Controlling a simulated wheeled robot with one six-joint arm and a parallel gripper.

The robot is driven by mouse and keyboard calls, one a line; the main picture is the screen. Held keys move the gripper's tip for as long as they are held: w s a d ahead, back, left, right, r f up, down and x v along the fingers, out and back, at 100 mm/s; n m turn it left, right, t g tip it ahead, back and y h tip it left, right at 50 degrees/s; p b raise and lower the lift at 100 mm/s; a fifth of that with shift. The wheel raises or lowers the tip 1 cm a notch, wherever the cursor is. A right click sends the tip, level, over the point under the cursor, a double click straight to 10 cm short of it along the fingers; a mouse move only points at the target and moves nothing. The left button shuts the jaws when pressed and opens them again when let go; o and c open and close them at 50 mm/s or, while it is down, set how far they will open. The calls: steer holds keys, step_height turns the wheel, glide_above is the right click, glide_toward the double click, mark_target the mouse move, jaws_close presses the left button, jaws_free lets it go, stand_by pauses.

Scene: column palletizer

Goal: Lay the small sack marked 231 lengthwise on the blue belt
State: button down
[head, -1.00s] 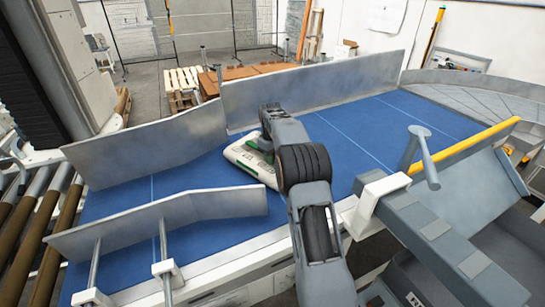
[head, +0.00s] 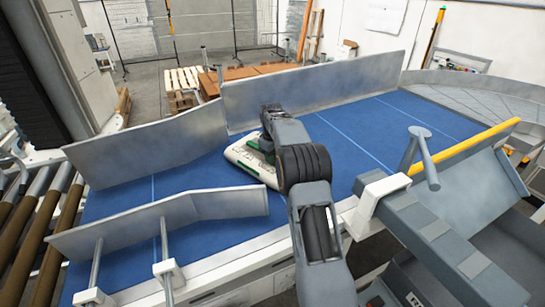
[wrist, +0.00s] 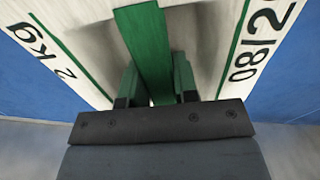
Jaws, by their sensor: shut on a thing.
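The small sack (head: 249,163) is white with green stripes and lies at or just above the middle of the blue belt (head: 195,176), partly hidden behind my arm in the head view. In the wrist view the sack (wrist: 82,32) fills the upper picture, with "2 kg" and part of "08/20" showing; the number 231 is not visible. My gripper (wrist: 157,88) is shut on the sack, with green fingers gripping it. The blue belt shows at both sides in the wrist view. I cannot tell whether the sack touches the belt.
Grey metal guide walls stand along the far side (head: 310,88) and near left side (head: 170,220) of the belt. Rollers (head: 35,235) lie at the left. A grey chute with a yellow edge (head: 465,145) stands at the right. The belt is clear on both sides of the sack.

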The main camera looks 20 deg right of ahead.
steer(key=shift+s+d+r+p, duration=0.15)
steer(key=shift+d+p, duration=0.4)
steer(key=shift+d, duration=0.65)
steer(key=shift+d+r+p, duration=0.15)
steer(key=shift+d+p, duration=0.4)
steer(key=shift+d, duration=0.65)
steer(key=shift+s+d+r, duration=0.1)
steer(key=shift+s+d, duration=0.05)
steer(key=shift+d, duration=2.5)
steer(key=n, duration=0.5)
steer(key=shift+n, duration=0.4)
steer(key=shift+n, duration=0.4)
steer(key=n, duration=0.4)
steer(key=shift+t, duration=0.3)
